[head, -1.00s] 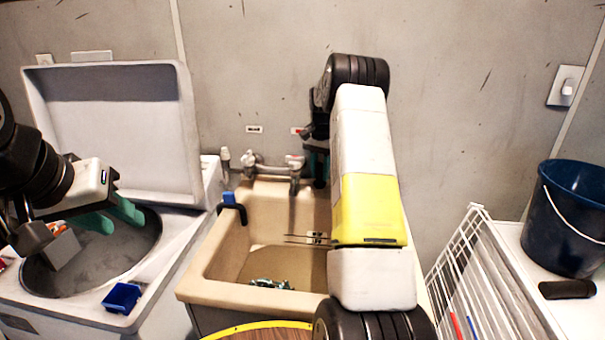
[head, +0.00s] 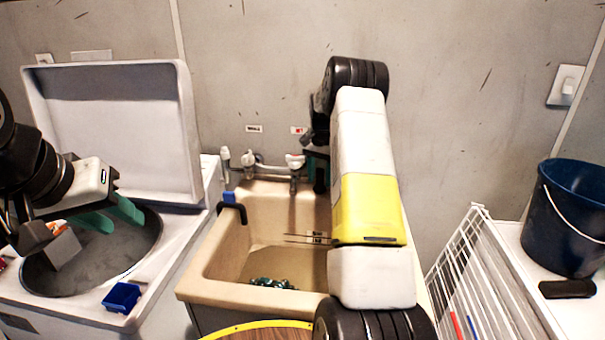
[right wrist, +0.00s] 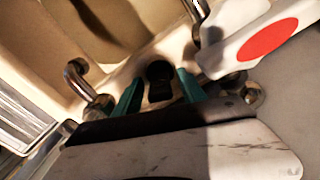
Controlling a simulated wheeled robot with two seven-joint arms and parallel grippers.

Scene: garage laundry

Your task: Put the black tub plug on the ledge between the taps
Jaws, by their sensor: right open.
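The black tub plug (right wrist: 160,92) shows as a small dark round piece in the right wrist view, on or just above the pale ledge (right wrist: 118,80) behind the basin. My right gripper (right wrist: 158,80) is open, with one teal finger on each side of the plug; I cannot tell whether they touch it. A tap with a red-marked lever (right wrist: 262,42) is at the right, and a chrome spout (right wrist: 76,74) is at the left. In the head view my right arm hides most of that gripper; the taps (head: 294,162) show beside it. My left gripper (head: 112,215) is open over the washer.
The beige sink (head: 205,270) holds a crumpled green item (head: 272,284). A blue-and-black clip (head: 232,205) sits on its left rim. A grey box (head: 62,250) and a small blue tray (head: 121,297) are on the left. A white rack (head: 480,270) and blue bucket (head: 570,220) stand right.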

